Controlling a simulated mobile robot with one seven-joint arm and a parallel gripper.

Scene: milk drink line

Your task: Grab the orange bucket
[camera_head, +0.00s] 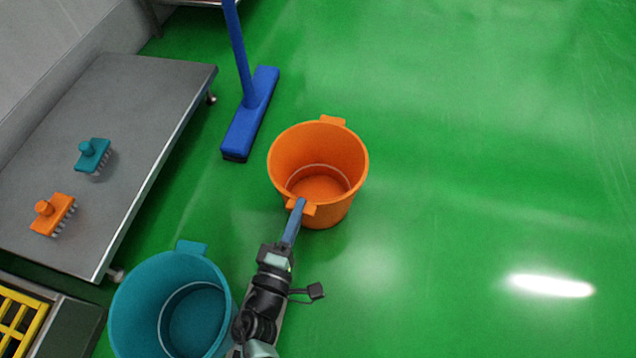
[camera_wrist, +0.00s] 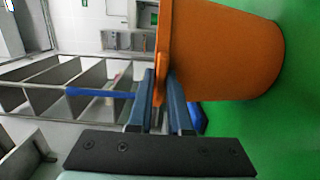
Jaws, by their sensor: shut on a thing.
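The orange bucket (camera_head: 318,160) stands upright and looks empty in the middle of the head view, with a tab handle on its near rim and another on its far rim. My gripper (camera_head: 299,206) reaches it from below in the picture and is shut on the near tab. In the wrist view the bucket (camera_wrist: 225,50) fills the upper right, lying sideways in the picture. The orange tab shows between the two blue fingers of my gripper (camera_wrist: 161,88). Whether the bucket's base touches the floor is hard to tell.
A teal bucket (camera_head: 125,310) stands left of my arm. A steel table (camera_head: 130,110) at left bears a teal brush (camera_head: 93,154) and an orange brush (camera_head: 53,214). The green floor (camera_head: 480,150) at right is clear.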

